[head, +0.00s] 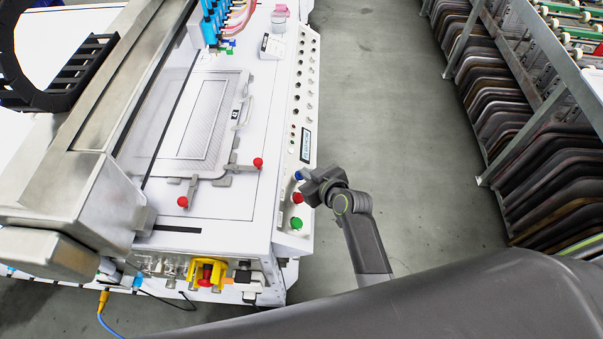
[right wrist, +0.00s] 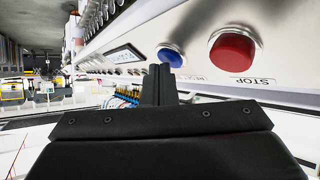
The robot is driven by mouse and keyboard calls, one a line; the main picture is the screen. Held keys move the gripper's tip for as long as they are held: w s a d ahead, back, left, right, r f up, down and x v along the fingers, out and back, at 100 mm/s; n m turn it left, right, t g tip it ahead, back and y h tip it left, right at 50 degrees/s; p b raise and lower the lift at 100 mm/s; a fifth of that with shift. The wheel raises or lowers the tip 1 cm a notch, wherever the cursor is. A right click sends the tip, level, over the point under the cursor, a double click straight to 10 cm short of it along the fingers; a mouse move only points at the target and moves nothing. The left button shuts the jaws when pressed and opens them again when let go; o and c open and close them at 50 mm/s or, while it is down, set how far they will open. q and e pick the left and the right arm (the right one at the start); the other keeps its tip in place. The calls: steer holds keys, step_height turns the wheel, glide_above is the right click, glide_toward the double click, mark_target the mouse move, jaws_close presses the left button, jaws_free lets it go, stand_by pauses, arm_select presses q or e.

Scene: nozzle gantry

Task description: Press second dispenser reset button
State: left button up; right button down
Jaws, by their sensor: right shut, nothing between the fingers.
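The control panel (head: 304,95) runs along the right edge of the white machine in the head view. Near its front end sit a blue button (head: 299,175), a red button (head: 296,197) and a green button (head: 296,223). My right gripper (head: 304,182) is shut and empty, close beside the blue button. In the right wrist view the shut fingertips (right wrist: 159,70) are just below the blue button (right wrist: 170,56), and contact cannot be told. The red button (right wrist: 234,51), labelled STOP, is to its right. The label by the blue button is partly readable. My left gripper is out of view.
Several small dark knobs (head: 297,83) line the panel further back. A yellow and red emergency switch (head: 206,274) is on the machine's front. A rack of dark curved panels (head: 545,150) stands at the right. The grey floor (head: 400,90) between is clear.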

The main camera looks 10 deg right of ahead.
stand_by(0.4)
steer(key=shift+s+d+r+p, duration=0.15)
steer(key=shift+d+r+p, duration=0.35)
steer(key=shift+r+p, duration=0.2)
steer(key=d+r+p, duration=0.2)
steer(key=r+p, duration=0.2)
steer(key=shift+s+d, duration=0.4)
stand_by(0.4)
